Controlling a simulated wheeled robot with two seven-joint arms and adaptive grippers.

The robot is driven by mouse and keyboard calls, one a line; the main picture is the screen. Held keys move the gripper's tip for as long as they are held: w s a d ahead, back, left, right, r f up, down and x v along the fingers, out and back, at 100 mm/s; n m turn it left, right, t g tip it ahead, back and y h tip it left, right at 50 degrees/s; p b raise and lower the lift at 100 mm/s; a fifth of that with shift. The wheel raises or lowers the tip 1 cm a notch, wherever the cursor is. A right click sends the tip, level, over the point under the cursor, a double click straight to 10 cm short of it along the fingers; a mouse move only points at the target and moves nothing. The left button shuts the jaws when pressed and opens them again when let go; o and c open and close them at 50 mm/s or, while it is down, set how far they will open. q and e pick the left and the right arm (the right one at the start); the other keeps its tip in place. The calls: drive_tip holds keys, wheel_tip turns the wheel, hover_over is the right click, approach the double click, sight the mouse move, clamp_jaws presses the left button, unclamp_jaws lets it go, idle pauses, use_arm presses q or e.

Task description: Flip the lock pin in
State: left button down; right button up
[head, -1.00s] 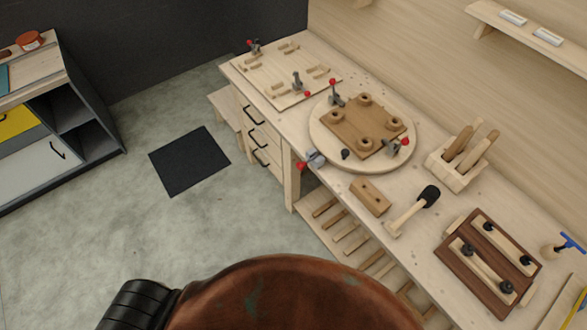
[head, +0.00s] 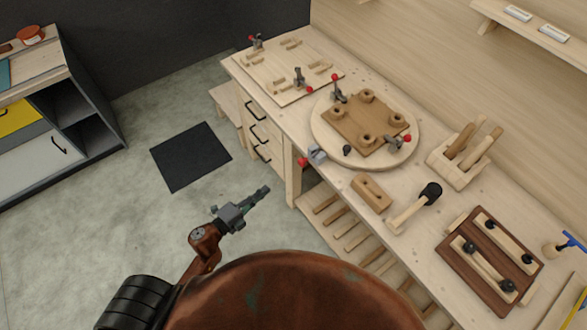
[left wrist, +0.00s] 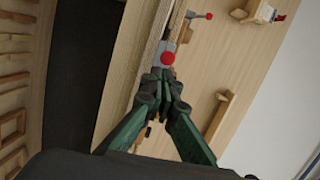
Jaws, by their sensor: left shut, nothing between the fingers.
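The lock pin, a grey metal fitting with a red knob (head: 308,157), sits at the front edge of the bench beside the round wooden turntable (head: 318,138). In the left wrist view a red knob on a grey fitting (left wrist: 168,58) shows just beyond my fingertips; it seems to be this pin. My left gripper (head: 265,189) is shut and empty, over the floor in front of the bench and apart from the pin. In the left wrist view its fingertips (left wrist: 164,75) are together. My right gripper is in neither view.
The turntable carries a brown board (head: 352,125) with round pads and red-tipped clamps. A small black knob (head: 347,150) stands near its front rim. Floor left of the bench is clear around a dark mat (head: 190,157).

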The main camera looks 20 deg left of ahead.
use_arm(q)
wheel_tip(320, 180, up, 2)
drive_tip(key=d+m, duration=0.1)
drive_tip(key=p, duration=0.1)
approach(300, 164)
drive_tip(key=shift+h, duration=0.4)
drive_tip(key=x, duration=0.6)
drive_tip(key=shift+w+f, duration=0.35)
drive_tip(key=shift+w, duration=0.15)
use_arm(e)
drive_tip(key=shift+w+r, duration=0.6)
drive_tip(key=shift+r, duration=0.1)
